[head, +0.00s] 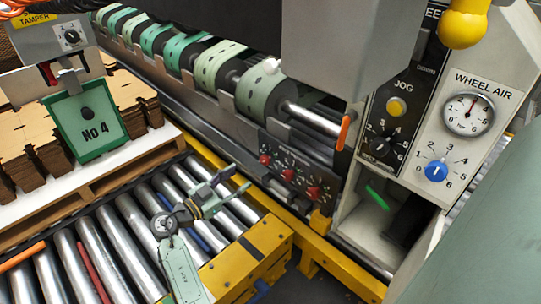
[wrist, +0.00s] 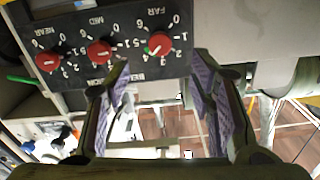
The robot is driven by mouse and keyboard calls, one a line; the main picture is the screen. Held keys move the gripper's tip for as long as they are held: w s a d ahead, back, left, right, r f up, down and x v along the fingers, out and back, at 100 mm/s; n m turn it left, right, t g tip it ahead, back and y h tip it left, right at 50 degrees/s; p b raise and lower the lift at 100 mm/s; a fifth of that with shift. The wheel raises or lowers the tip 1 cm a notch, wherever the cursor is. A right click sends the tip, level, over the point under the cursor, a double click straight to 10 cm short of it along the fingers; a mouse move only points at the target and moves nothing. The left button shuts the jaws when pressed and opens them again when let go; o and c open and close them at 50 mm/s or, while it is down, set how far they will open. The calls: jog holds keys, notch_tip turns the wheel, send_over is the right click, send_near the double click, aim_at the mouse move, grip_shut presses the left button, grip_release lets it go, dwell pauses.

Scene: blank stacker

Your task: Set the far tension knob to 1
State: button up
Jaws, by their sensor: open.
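The far tension knob (wrist: 159,42) is red, on a dark panel labelled FAR, which appears upside down in the wrist view. Its light mark is at its lower left and seems to point near 4. In the head view the far knob (head: 265,159) is the leftmost red knob on the low dark panel. My gripper (wrist: 161,68) is open and empty, with purple finger pads apart. The far knob shows just beyond the fingertips, and I see no contact.
The med knob (wrist: 99,51) and near knob (wrist: 47,62) share the panel. A cabinet with a blue knob (head: 436,171) and a gauge (head: 468,115) stands right. A yellow frame end (head: 245,262) and rollers lie left of the panel.

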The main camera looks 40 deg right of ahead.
aim_at(263, 162)
jog(key=d, duration=0.3)
jog(key=d+p, duration=0.1)
jog(key=d, duration=0.2)
jog(key=d+p, duration=0.1)
jog(key=d, duration=0.2)
jog(key=shift+w+d+r, duration=0.1)
jog(key=shift+w+d, duration=0.35)
jog(key=shift+d, duration=0.4)
jog(key=shift+c, duration=0.5)
jog(key=c, duration=1.1)
